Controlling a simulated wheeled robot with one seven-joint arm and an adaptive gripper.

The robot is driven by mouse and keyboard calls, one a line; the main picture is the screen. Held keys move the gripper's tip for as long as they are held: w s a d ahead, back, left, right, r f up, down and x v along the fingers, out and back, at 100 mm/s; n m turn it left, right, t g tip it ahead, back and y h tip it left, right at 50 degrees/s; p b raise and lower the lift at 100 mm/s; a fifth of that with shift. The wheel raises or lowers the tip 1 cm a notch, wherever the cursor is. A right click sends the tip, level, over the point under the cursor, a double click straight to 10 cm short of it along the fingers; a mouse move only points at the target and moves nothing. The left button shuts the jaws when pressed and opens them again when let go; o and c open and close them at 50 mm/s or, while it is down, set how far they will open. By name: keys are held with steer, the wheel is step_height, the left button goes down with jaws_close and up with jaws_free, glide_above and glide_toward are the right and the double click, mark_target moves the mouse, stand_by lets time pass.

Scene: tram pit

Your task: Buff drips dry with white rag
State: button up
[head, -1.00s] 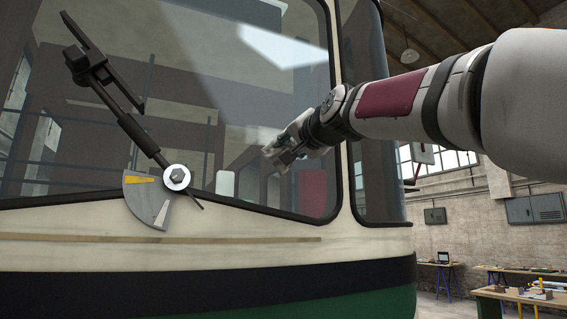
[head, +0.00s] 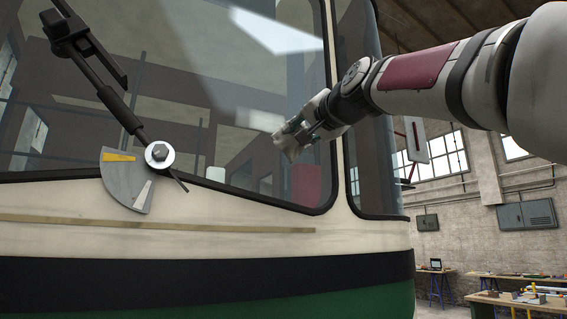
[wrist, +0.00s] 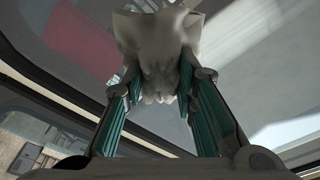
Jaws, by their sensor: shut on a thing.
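A pale, crumpled rag (wrist: 158,50) is pinched between the two fingers of my gripper (wrist: 158,85) in the wrist view. In the head view my gripper (head: 302,133) is in front of the right part of the tram's windscreen (head: 255,95), and the rag (head: 290,145) shows small at its tip. I cannot tell whether the rag touches the glass. Pale streaks and bright patches show on the glass; I cannot tell drips from reflections.
A wiper arm (head: 120,108) on a pivot with a grey and yellow quadrant (head: 127,180) stands at the left of the windscreen. A mirror (head: 416,140) juts from the tram's right side. Workbenches (head: 515,300) and wall cabinets (head: 525,215) are at the far right.

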mark_target(278, 135)
steer(key=shift+w+d+f+b, duration=0.2)
steer(key=shift+w+d+b, duration=0.2)
steer(key=shift+w+d, duration=0.25)
steer(key=shift+d+b, duration=0.3)
steer(key=shift+d, duration=0.3)
steer(key=shift+s+a+r+p, duration=0.1)
steer(key=shift+s+a+p, duration=0.25)
steer(key=shift+a+p, duration=0.3)
steer(key=shift+s+a+r+p, duration=0.1)
steer(key=shift+s+a+p, duration=0.3)
steer(key=shift+a, duration=0.35)
steer(key=shift+a+f, duration=0.1)
steer(key=shift+a, duration=0.2)
steer(key=shift+s+a+p, duration=0.3)
steer(key=shift+a+p, duration=0.5)
steer(key=shift+p, duration=0.2)
steer(key=shift+s+a+p, duration=0.25)
steer(key=shift+a+p, duration=0.5)
steer(key=shift+p, duration=0.2)
steer(key=shift+a, duration=0.2)
steer(key=shift+f, duration=0.1)
